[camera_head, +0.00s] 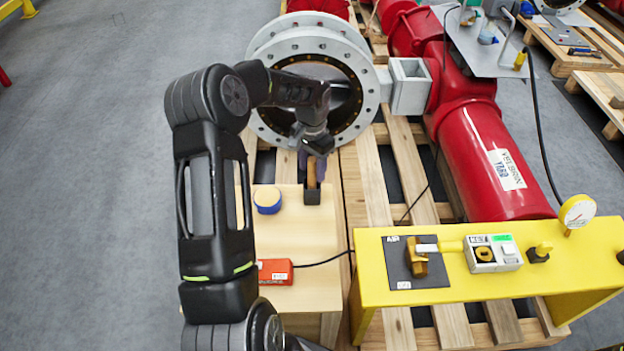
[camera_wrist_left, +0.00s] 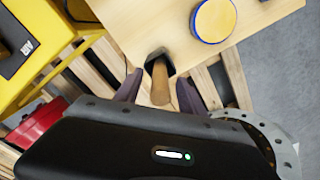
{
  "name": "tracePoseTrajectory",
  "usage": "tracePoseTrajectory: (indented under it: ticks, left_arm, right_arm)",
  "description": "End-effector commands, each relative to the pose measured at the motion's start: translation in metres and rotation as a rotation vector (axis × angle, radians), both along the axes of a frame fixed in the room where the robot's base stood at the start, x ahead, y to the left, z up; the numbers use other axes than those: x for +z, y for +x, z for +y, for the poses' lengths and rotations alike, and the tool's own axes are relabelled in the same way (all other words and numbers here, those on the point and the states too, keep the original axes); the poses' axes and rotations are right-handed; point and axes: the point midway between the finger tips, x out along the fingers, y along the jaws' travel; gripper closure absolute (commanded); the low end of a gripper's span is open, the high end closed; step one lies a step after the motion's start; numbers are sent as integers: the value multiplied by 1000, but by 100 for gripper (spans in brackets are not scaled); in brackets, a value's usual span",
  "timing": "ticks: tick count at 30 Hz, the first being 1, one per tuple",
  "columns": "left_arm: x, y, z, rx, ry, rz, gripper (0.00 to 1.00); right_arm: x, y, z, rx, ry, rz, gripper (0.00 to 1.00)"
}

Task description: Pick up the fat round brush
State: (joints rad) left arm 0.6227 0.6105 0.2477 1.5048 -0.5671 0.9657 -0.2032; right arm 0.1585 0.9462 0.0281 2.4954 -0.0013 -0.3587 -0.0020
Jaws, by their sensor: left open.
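A wooden handle (camera_head: 311,173), which looks like that of the fat round brush, stands in a small black holder (camera_head: 312,196) on the wooden table. The handle also shows in the left wrist view (camera_wrist_left: 160,86), with its lower end in the dark holder (camera_wrist_left: 158,58). The bristles are hidden. My left gripper (camera_head: 317,166) is open over the handle, coming from the far side. In the left wrist view its fingers (camera_wrist_left: 160,80) stand on either side of the handle, with gaps visible. My right gripper is out of view.
A blue-rimmed round tin (camera_head: 267,200) and a red box (camera_head: 274,272) sit on the light wooden table (camera_head: 312,245). A yellow stand (camera_head: 395,299) is at right. The grey flanged valve (camera_head: 283,130) stands close behind my gripper.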

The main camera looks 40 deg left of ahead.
Motion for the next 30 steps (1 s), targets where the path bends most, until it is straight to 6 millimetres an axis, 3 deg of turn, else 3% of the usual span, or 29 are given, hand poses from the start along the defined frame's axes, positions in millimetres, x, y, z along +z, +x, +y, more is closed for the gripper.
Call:
tracePoseTrajectory:
  ticks: [7, 24, 30]
  left_arm:
    - [0, 0, 0, 0, 0, 0, 53]
    - [0, 0, 0, 0, 0, 0, 98]
    - [0, 0, 0, 0, 0, 0, 100]
  right_arm:
    - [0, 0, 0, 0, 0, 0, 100]
    - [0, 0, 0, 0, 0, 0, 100]
    - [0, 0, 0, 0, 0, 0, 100]
